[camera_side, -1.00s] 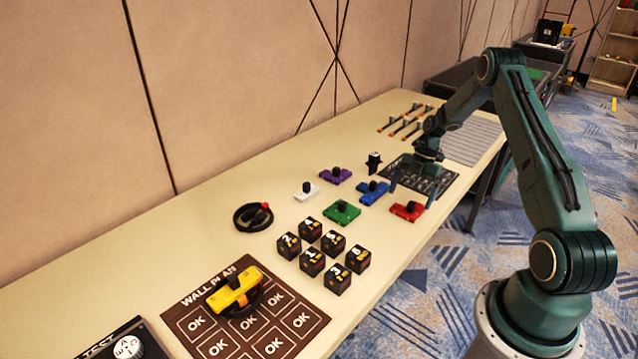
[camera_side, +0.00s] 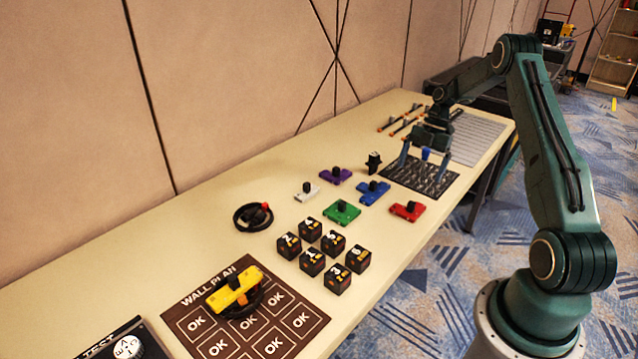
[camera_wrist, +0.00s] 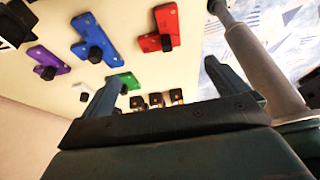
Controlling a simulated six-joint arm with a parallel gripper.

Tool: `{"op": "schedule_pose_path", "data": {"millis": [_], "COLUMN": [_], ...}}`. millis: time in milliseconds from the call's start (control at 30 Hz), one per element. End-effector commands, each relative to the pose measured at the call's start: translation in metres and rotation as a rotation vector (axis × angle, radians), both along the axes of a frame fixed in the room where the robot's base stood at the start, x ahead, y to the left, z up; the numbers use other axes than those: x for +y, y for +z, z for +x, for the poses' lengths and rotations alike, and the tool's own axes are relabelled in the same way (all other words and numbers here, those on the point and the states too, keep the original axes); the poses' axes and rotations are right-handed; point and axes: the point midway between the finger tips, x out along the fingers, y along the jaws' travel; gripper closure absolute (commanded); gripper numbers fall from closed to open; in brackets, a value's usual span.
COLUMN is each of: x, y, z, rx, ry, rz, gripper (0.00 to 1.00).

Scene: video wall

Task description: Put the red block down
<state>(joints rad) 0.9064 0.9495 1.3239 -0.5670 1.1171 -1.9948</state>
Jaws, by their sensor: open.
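The red block (camera_side: 407,210), with a black knob on top, rests on the table near its front edge. It also shows at the top of the wrist view (camera_wrist: 168,27). My gripper (camera_side: 424,171) is open with its fingers apart, above the dark printed mat and clear of the red block. In the wrist view my gripper (camera_wrist: 162,73) has nothing held between its two fingers. A small blue patch shows between the fingers in the side view; I cannot tell what it is.
Blue (camera_side: 373,193), green (camera_side: 341,213), purple (camera_side: 335,176) and white (camera_side: 306,193) knobbed blocks lie left of the red one. Several black numbered cubes (camera_side: 311,262) stand nearer. A yellow piece (camera_side: 234,290) sits on the wall plan board (camera_side: 305,325). The dark mat (camera_side: 440,187) lies behind.

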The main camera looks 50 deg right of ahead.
Motion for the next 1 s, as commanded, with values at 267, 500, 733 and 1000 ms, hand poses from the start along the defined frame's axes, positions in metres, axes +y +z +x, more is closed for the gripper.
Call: {"op": "schedule_pose_path", "data": {"millis": [267, 500, 733, 1000], "x": [0.0, 0.012, 0.048, 0.109], "y": [0.0, 0.019, 0.069, 0.136], "z": [0.0, 0.007, 0.022, 0.027], "rx": [0.0, 0.014, 0.042, 0.064], "ry": [-0.001, -0.041, -0.162, -0.366], "rz": [0.0, -0.023, -0.083, -0.159], "gripper": [0.02, 0.02, 0.02, 0.02]}}
